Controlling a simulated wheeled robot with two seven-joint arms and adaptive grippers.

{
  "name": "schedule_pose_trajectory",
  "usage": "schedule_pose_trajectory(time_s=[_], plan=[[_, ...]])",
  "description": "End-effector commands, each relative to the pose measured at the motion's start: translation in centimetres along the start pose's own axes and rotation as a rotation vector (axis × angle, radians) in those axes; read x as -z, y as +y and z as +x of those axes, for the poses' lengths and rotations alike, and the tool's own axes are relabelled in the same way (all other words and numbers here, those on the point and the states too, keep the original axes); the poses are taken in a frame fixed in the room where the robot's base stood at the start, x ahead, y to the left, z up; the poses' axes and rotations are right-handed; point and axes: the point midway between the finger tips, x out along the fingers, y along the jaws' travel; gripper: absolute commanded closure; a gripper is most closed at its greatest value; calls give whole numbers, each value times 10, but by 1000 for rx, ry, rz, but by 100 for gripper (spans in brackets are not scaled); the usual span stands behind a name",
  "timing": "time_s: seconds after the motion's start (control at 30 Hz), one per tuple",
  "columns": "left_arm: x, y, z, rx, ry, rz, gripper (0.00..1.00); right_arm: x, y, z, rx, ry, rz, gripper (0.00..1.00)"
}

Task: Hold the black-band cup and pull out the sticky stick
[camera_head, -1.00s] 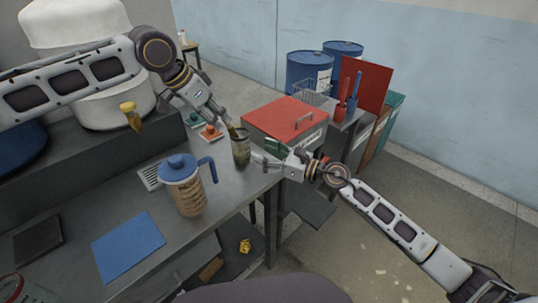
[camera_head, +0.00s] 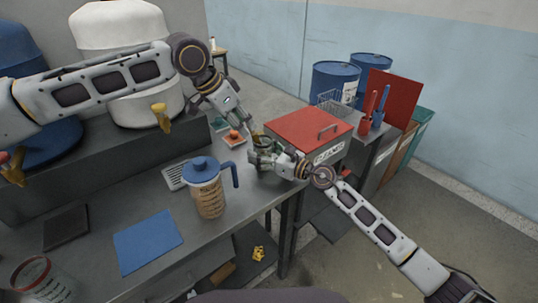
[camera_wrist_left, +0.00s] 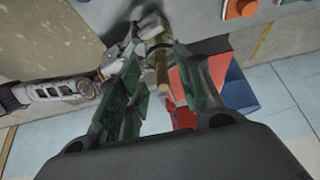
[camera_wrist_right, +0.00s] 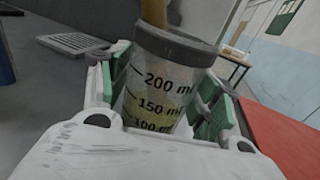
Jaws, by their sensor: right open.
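The cup (camera_wrist_right: 160,95) with a dark band at its rim stands upright in the right wrist view, with volume marks on its clear wall. A yellow-brown stick (camera_wrist_right: 153,12) rises out of its mouth. My right gripper (camera_head: 262,158) is open, its green-padded fingers on either side of the cup, which they partly hide in the head view. My left gripper (camera_head: 252,130) is above the cup. In the left wrist view the stick (camera_wrist_left: 161,72) lies between its two green-padded fingers, which look apart. Contact with the stick cannot be told.
A blue-lidded jug (camera_head: 208,190) stands on the table left of the cup. A red-lidded box (camera_head: 308,130) stands beyond the right gripper. A blue mat (camera_head: 147,242) lies at the front left. An orange-topped item (camera_head: 234,139) is behind the cup.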

Motion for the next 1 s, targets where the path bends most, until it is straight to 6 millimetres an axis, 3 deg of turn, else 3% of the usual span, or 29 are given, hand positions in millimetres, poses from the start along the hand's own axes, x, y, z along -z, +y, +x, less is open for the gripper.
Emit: schedule_pose_trajectory(time_s=[0.3, 0.7, 1.0], plan=[[0, 0, 0, 0, 0, 0, 64, 0, 0, 22, 1, 0, 0, 37], [0, 0, 0, 0, 0, 0, 64, 0, 0, 25, 0, 0, 0, 37], [0, 0, 0, 0, 0, 0, 64, 0, 0, 24, 0, 0, 0, 75]])
